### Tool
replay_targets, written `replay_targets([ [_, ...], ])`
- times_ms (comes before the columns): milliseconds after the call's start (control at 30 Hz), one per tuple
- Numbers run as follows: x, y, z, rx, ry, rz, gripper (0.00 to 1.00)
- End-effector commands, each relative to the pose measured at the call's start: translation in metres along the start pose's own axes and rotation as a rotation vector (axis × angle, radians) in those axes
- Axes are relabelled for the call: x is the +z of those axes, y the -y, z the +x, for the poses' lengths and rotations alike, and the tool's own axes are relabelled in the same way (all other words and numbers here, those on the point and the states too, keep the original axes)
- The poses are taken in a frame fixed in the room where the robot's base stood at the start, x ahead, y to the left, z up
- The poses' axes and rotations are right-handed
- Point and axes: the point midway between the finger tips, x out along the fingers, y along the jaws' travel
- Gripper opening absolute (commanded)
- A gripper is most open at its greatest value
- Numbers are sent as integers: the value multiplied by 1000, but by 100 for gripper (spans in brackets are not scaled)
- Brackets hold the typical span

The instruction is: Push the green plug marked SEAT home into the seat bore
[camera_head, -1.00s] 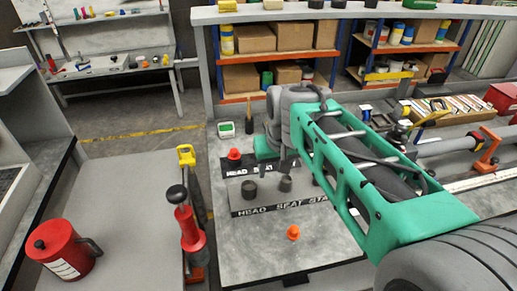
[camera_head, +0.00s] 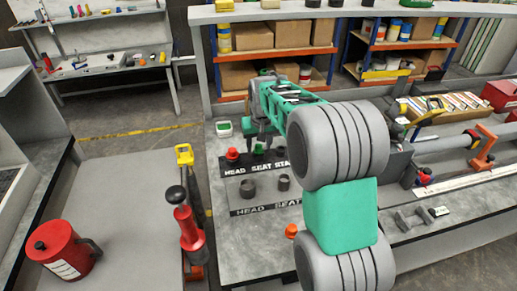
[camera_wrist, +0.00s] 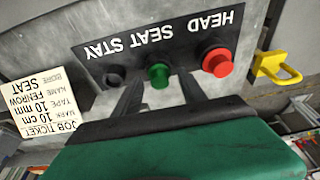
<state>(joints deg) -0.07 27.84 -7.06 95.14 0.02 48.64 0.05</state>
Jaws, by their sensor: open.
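The green plug (camera_wrist: 158,75) stands at the SEAT mark of a dark strip lettered HEAD SEAT STAY (camera_wrist: 186,42), upside down in the wrist view. In the head view the plug (camera_head: 258,149) is small, below my gripper (camera_head: 262,136). My gripper (camera_wrist: 158,96) is open, its dark fingers reaching toward the strip on either side of the plug. I cannot tell whether they touch it. A red plug (camera_wrist: 217,61) stands at HEAD and a dark round piece (camera_wrist: 115,75) at STAY. How deep the green plug sits, and the bore under it, are hidden.
A nearer HEAD SEAT strip (camera_head: 243,211) has dark cylinders (camera_head: 248,189) beside it. An orange knob (camera_head: 291,230) stands on the bench in front. A job ticket (camera_wrist: 42,103) naming SEAT lies left in the wrist view, a yellow padlock-like piece (camera_wrist: 275,67) right.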

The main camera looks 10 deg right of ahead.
Motion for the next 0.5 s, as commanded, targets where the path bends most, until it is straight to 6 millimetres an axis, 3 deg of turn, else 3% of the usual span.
replay_targets([
  [200, 0, 0, 1, 0, -2, 0, 48],
  [500, 0, 0, 1, 0, -1, 0, 23],
])
